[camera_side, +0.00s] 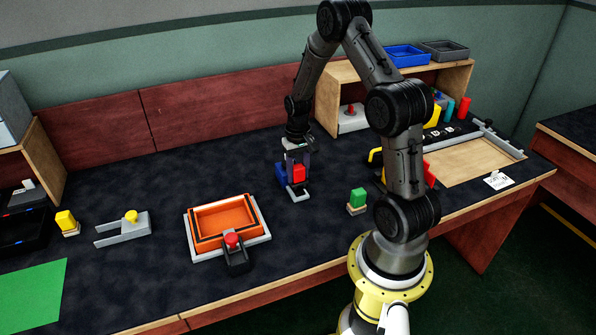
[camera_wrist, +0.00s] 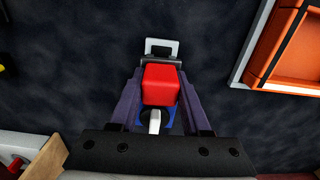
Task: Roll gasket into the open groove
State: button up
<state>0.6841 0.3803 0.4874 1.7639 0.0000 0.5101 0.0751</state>
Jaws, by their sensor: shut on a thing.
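An orange rectangular frame (camera_side: 196,226) with an open middle sits on a light grey plate (camera_side: 262,236). A black strip, perhaps the gasket, runs along parts of its rim; its seating in the groove is too small to tell. The frame also shows at the upper right of the wrist view (camera_wrist: 262,66). My gripper (camera_side: 297,172) is right of the frame, upright and low over the table. It is shut on a red block-shaped handle (camera_wrist: 160,84). A grey bracket-like end (camera_side: 297,193) and blue part (camera_side: 281,172) show beside the handle; whether they are joined is unclear.
A dark clamp with a red knob (camera_side: 232,240) stands at the frame's front edge. Dark table is clear between gripper and frame.

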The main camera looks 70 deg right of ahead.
jog(key=shift+f, duration=0.65)
dwell(1.8)
jog(key=shift+r, duration=3.6)
